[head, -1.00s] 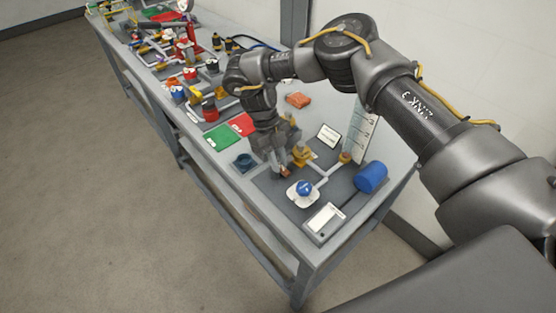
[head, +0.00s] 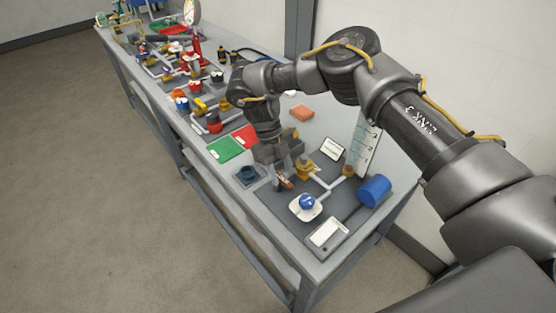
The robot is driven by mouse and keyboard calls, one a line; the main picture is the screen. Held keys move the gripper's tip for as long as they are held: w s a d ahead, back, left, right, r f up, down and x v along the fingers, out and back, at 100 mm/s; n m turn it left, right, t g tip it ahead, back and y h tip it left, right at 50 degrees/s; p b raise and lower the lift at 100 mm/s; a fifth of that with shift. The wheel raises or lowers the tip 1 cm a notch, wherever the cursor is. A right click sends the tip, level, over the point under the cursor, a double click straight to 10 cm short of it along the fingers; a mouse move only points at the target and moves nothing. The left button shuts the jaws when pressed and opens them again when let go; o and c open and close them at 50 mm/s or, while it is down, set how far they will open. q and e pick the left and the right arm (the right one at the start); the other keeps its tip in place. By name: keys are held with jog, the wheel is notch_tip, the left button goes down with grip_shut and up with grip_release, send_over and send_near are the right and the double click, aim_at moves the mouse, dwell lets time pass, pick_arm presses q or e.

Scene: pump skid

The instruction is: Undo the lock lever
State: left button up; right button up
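My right gripper (head: 284,178) points down at the near end of the bench, just left of a brass-yellow valve body (head: 305,169). A small copper-brown piece (head: 286,183) shows at its fingertips; it may be the lock lever, but it is too small to be sure. I cannot tell whether the fingers are closed on it. A blue round knob (head: 307,202) on a white plate sits in front of the valve. My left gripper is out of view.
A blue cylinder (head: 374,190) and a white-faced box (head: 327,233) stand at the near bench end. A dark blue cup (head: 247,174), green mat (head: 225,149) and red mat (head: 246,134) lie left of the gripper. Several valves and pipes fill the far bench.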

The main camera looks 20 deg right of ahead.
jog(key=v, duration=1)
jog(key=shift+b, duration=0.3)
